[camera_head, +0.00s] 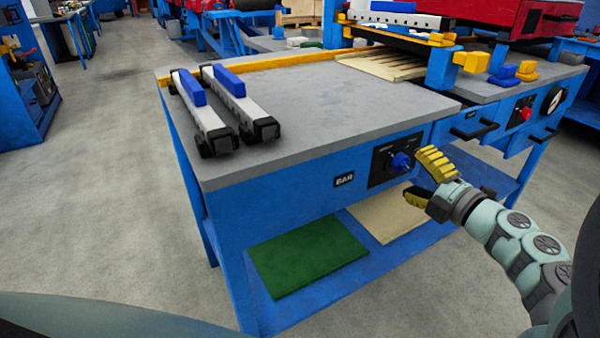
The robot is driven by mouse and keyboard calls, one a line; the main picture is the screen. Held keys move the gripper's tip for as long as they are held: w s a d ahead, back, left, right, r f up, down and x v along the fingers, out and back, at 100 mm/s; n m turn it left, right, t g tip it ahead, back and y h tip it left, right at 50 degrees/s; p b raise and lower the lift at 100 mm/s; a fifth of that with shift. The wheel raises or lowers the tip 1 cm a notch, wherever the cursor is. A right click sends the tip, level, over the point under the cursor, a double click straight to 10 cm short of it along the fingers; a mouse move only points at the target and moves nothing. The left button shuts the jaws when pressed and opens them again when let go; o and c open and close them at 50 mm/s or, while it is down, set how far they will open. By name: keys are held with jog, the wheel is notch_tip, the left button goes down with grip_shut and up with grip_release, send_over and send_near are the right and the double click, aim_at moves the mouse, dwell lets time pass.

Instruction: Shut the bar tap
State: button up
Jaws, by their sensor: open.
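The bar tap is a blue knob (401,161) on a black plate (385,168) on the blue front of the workbench, to the right of a "BAR" label (344,179). My gripper (425,178) has yellow fingers and is open, just to the right of the knob. One finger is at the knob's height and the other is lower. I cannot tell whether a finger touches the knob. The knob's exact turn angle is too small to read.
Two white bars (215,110) with blue blocks lie on the grey bench top (320,105). A red knob (525,113) and a round gauge (553,100) are on the front further right. A green panel (305,255) lies on the lower shelf. The floor at left is clear.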

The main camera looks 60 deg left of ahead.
jog(key=d, duration=0.8)
jog(key=shift+s+d, duration=0.3)
jog(key=shift+d, duration=0.1)
